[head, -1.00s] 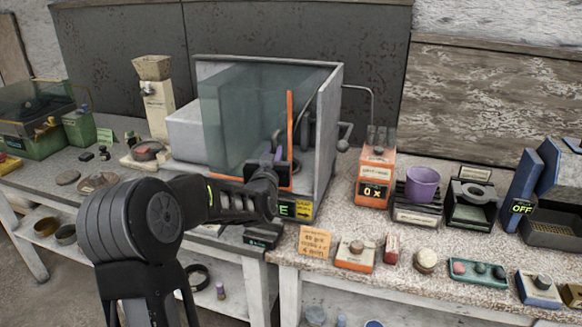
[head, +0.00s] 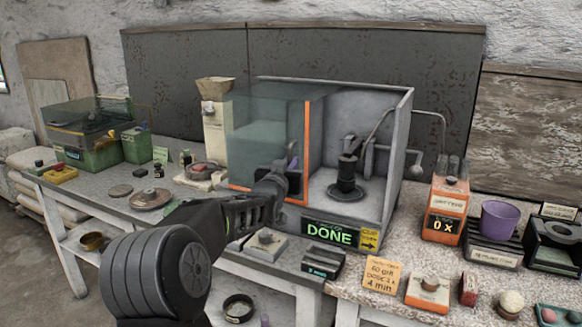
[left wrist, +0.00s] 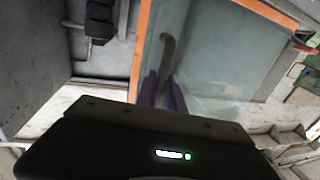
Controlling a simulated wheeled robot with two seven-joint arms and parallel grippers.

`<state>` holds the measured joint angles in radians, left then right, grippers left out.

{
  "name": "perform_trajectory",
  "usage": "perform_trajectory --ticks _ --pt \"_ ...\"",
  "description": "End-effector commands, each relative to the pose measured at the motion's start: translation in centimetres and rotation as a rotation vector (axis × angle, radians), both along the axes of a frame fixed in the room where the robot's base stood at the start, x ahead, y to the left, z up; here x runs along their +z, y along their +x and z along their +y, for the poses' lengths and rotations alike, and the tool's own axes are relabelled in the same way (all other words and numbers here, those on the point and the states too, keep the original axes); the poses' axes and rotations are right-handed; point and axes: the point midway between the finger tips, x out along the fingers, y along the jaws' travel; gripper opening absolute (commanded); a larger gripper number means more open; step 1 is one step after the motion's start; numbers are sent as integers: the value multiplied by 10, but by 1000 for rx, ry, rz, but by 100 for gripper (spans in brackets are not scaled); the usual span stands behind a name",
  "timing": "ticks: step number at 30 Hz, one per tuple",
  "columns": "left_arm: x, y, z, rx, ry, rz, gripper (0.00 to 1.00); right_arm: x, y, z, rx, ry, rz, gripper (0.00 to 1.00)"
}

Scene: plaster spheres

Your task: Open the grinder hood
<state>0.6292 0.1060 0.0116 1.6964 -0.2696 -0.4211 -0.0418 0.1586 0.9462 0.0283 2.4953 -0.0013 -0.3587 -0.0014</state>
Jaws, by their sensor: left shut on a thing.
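The grinder is a grey box with a clear sliding hood (head: 262,128) edged in orange. The hood covers its left part, and the right part is uncovered, showing a dark grinding head (head: 347,175) inside. My right gripper is out of view.
An orange device (head: 447,208) reading "0 x" and a purple cup (head: 500,221) stand to the right. A green machine (head: 90,138) stands at the far left.

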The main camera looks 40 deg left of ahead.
Motion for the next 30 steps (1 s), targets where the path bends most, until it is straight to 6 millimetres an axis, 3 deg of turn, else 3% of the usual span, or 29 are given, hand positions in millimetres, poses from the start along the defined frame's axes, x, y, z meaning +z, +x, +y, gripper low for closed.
perform_trajectory --ticks 9,20,30 --pt "0 1 -1 -1 0 0 34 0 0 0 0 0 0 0" --pt "0 -5 -4 -2 1 -1 34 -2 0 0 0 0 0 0" --pt "-1 -49 -30 -1 2 -3 34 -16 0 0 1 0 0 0"
